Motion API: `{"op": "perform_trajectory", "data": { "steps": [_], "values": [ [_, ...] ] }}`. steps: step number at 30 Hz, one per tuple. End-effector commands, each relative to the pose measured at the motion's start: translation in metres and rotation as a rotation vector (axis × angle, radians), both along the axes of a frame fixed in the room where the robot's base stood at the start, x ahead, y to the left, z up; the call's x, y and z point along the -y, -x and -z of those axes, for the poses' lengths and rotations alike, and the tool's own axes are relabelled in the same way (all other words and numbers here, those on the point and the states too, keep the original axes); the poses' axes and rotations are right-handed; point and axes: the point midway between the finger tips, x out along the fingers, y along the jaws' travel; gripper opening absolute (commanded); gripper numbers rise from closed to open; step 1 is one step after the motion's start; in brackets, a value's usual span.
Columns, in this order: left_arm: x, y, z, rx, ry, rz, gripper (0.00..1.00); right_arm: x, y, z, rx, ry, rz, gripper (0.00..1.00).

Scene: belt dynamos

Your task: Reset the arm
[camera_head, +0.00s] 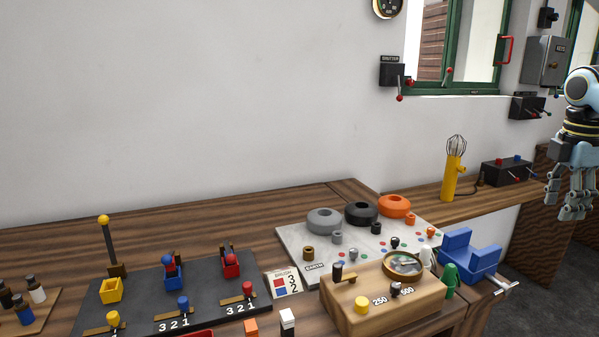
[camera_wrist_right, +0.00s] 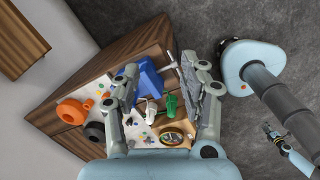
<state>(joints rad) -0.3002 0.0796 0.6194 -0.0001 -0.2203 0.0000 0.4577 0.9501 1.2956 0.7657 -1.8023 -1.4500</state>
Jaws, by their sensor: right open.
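My right gripper (camera_head: 568,196) is at the right edge of the head view, raised to the right of the bench and hanging with its fingers down. Its fingers also show in the right wrist view (camera_wrist_right: 156,88), spread apart with nothing between them. Beyond them in that view lie the bench's end, a blue vise (camera_wrist_right: 150,80) and a green figure-like piece (camera_wrist_right: 171,104). The blue vise also shows in the head view (camera_head: 470,252), left of and below the gripper. My left gripper is in neither view.
A dark panel (camera_head: 150,295) with coloured levers and boxes stands on the bench. A pale board (camera_head: 300,245) holds grey, black and orange rings. A wooden box (camera_head: 385,300) carries a magnifier. A yellow lamp (camera_head: 453,178) and black control box (camera_head: 506,172) stand on the rear shelf.

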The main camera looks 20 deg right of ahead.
Motion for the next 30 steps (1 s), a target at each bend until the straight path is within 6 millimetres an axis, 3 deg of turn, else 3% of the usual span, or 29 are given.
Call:
{"op": "perform_trajectory", "data": {
  "steps": [1,5,9,13,18,22,26,30],
  "values": [
    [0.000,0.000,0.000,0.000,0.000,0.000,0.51,0.019,0.007,0.024,0.009,0.044,0.097,0.43],
    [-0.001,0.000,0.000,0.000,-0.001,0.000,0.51,0.076,0.033,0.084,0.073,0.192,0.357,0.43],
    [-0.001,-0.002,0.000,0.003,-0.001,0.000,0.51,0.148,0.090,0.146,0.187,0.396,0.600,0.43],
    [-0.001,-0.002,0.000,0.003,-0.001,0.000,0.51,0.208,0.158,0.186,0.335,0.559,0.728,0.43],
    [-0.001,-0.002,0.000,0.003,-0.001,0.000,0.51,0.254,0.245,0.214,0.505,0.638,0.761,0.43],
    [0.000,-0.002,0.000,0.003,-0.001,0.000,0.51,0.269,0.308,0.227,0.581,0.608,0.750,0.43],
    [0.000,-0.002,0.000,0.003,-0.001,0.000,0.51,0.220,0.318,0.284,0.556,0.521,0.802,0.43],
    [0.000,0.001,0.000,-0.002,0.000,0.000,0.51,0.158,0.336,0.345,0.504,0.436,0.859,0.43]
  ]
}}
